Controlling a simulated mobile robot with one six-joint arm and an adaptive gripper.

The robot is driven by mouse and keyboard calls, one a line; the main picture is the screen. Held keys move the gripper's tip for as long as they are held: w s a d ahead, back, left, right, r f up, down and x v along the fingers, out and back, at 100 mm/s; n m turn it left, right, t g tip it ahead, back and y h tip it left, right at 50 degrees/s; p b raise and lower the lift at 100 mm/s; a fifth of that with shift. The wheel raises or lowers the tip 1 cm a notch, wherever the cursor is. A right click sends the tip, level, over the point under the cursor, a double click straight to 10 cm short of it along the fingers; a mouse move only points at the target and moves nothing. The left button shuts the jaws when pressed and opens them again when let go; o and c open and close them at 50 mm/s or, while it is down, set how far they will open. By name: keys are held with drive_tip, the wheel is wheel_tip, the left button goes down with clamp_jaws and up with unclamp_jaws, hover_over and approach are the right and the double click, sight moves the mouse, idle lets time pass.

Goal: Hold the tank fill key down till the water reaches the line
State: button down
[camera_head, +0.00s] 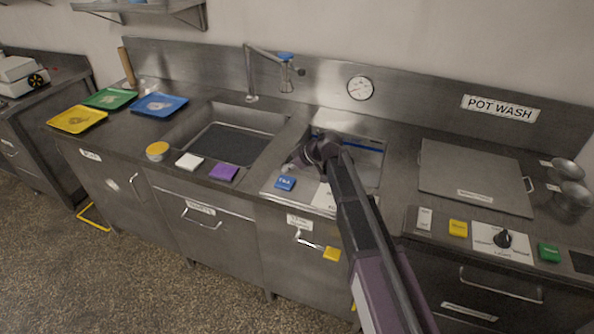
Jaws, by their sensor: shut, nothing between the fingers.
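A blue key (285,183) with small white lettering sits on the front ledge of the steel counter, in front of a sunken tank (370,168). A blue line (372,145) runs along the tank's back wall. My arm covers part of the tank, and I cannot tell how high any water stands. My gripper (290,164) is shut and empty. Its tips are just behind the blue key in the picture, seemingly above the ledge. I cannot tell whether they touch the key.
Left of the tank is a sink (225,143) with a tap (250,75) behind. White (189,161) and purple (223,173) blocks lie before it. A lidded unit (475,178) stands right, with a yellow key (458,228), dial (503,239) and green key (549,252) in front.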

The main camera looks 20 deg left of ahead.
sight(288, 183)
drive_tip(key=shift+f+b, duration=1.65)
drive_tip(key=shift+f, duration=0.3)
drive_tip(key=shift+f+b, duration=0.8)
drive_tip(key=shift+b, duration=0.05)
drive_tip(key=shift+s+d+f, duration=0.15)
drive_tip(key=shift+s, duration=0.15)
